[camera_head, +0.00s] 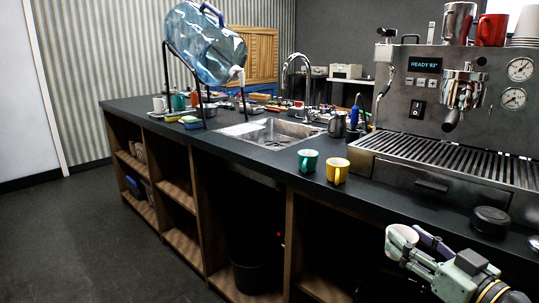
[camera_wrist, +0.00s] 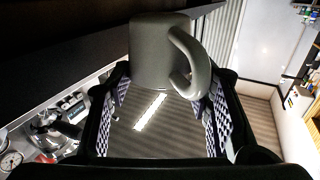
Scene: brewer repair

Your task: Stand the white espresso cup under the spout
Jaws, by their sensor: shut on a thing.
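The white espresso cup (camera_head: 402,233) is in my gripper (camera_head: 416,250), in front of the counter's front edge at the lower right of the head view. My gripper is shut on it. In the wrist view the cup (camera_wrist: 152,52) looks grey in shadow, its handle toward the right and between the finger pads. The espresso machine (camera_head: 425,110) stands at the right on the counter. The cup is well below and in front of the spout, apart from the machine.
A green mug (camera_head: 308,160) and a yellow mug (camera_head: 337,171) stand on the counter left of the drip tray. A black round object (camera_head: 491,221) lies in front of the machine. The sink (camera_head: 270,132) and a tilted water bottle (camera_head: 205,43) are further left. The drip tray looks clear.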

